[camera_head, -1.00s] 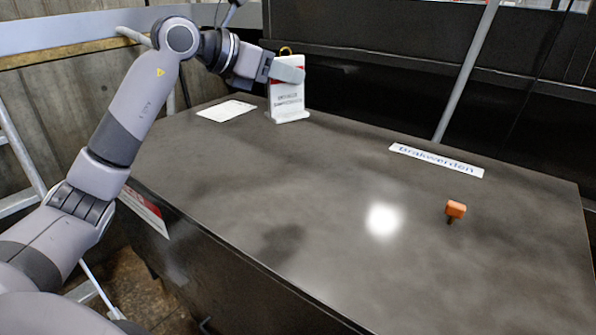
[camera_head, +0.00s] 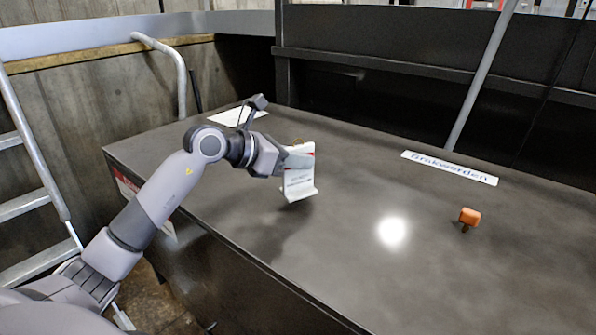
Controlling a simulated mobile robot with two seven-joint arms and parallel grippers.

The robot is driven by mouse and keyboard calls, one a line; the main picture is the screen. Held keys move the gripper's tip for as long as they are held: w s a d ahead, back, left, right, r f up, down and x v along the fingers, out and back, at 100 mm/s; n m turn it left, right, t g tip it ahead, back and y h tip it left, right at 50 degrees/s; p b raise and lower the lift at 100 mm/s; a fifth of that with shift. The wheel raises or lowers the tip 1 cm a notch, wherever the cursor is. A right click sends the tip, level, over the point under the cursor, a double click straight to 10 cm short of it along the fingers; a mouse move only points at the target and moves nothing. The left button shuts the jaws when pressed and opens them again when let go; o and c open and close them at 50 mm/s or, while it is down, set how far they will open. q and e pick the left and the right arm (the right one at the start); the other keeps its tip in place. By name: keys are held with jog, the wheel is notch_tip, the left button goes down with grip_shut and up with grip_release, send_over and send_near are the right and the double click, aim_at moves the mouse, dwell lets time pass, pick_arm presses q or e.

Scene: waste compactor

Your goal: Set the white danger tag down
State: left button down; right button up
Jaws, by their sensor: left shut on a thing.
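The white danger tag (camera_head: 299,184) is a white upright plate with a red band, small print and a wider foot, slightly tilted. My left gripper (camera_head: 299,160) is shut on its upper part, and a finger covers some of the red band. The tag is over the left middle of the dark tabletop (camera_head: 340,255). A shadow lies on the top below and left of it; I cannot tell for sure whether its foot touches the surface. My right gripper is not in view.
An orange-headed key-like piece (camera_head: 469,217) stands at the right. A white lettered strip (camera_head: 450,168) lies near the back edge, and a white sheet (camera_head: 236,116) at the back left. A grey pole (camera_head: 482,75) rises behind. The front middle is clear.

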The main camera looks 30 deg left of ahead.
aim_at(313, 174)
pick_arm(q)
notch_tip(313, 174, down, 3)
jog(key=c, duration=1.1)
grip_release()
jog(key=shift+f, duration=0.1)
